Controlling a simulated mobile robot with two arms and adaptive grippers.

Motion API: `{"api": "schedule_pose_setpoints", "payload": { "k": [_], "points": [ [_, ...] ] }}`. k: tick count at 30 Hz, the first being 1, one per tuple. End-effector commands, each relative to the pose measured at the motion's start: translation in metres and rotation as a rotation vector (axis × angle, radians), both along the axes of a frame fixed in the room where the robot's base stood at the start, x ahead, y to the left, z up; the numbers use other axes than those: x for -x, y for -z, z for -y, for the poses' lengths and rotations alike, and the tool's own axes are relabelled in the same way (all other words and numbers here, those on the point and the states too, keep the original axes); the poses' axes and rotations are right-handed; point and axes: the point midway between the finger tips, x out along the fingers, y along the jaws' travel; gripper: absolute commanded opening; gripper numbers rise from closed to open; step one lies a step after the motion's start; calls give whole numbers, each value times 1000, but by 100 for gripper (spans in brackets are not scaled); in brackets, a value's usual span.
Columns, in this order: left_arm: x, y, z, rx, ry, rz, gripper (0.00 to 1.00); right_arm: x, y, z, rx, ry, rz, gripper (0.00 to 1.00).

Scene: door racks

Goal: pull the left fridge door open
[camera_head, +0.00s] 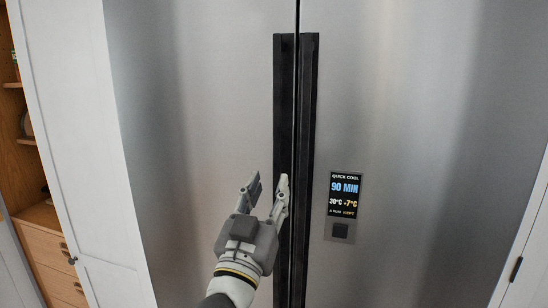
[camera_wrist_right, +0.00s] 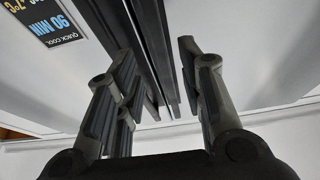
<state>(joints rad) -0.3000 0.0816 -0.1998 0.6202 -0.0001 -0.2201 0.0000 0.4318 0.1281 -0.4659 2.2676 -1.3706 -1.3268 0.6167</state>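The left fridge door (camera_head: 190,110) is brushed steel and stands shut against the right fridge door (camera_head: 420,110). Its long black vertical handle (camera_head: 284,110) runs along the seam, beside the right door's black handle (camera_head: 308,100). My right gripper (camera_head: 268,184) is open in front of the lower part of the left handle. One finger overlaps the handle in the head view and the other is over the bare left door. In the right wrist view the open fingers (camera_wrist_right: 158,75) stand apart with the dark handles beyond and between them. Contact cannot be told. My left gripper is not in view.
A display panel (camera_head: 345,194) is on the right door. A white cabinet panel (camera_head: 80,130) and wooden shelves with drawers (camera_head: 45,255) stand on the left. A white cabinet front with a dark handle (camera_head: 516,268) is at the lower right.

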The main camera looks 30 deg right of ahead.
Motion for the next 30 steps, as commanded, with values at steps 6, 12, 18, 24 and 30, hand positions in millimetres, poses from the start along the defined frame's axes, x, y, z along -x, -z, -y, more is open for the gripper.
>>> {"api": "schedule_pose_setpoints", "payload": {
  "k": [6,12,18,24,30],
  "points": [
    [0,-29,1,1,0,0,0,-25,-22,30,5,3,-1,36],
    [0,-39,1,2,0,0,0,-39,-26,44,3,0,-3,36],
    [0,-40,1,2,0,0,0,-41,-26,48,1,0,-2,36],
    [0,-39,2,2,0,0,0,-41,-26,48,0,-1,-2,31],
    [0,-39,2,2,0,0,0,-41,-26,48,1,-1,-3,5]
  ]
}}
